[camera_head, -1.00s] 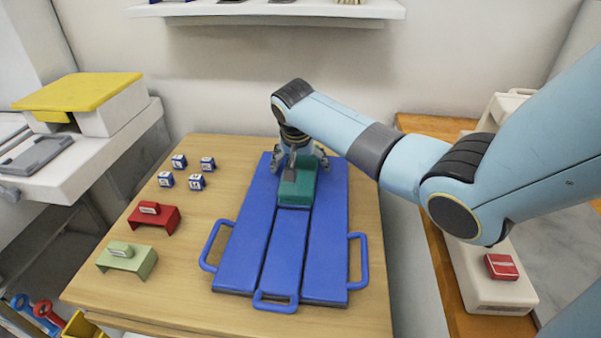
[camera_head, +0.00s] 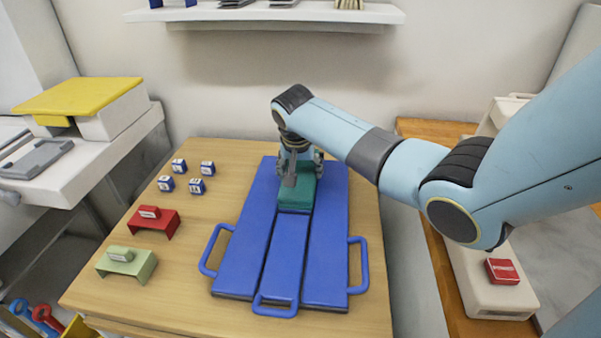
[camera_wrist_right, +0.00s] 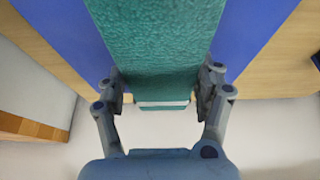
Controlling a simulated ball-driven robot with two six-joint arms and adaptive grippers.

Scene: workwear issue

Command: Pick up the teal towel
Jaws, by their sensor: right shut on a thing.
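The teal towel (camera_head: 297,195) lies at the far end of the blue folding board (camera_head: 281,240) on the wooden table. It also shows in the right wrist view (camera_wrist_right: 152,45), running between the two fingers, with a pale band at its near end. My right gripper (camera_head: 299,172) is over the towel, and its fingers in the right wrist view (camera_wrist_right: 162,88) are shut on the towel's sides. I cannot tell whether the towel is clear of the board. My left gripper is not in view.
Several small blue-and-white cubes (camera_head: 166,184), a red stand (camera_head: 153,220) and a green stand (camera_head: 127,262) sit on the table's left side. A white shelf (camera_head: 265,15) hangs behind. A red box (camera_head: 503,271) lies on a white surface at right.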

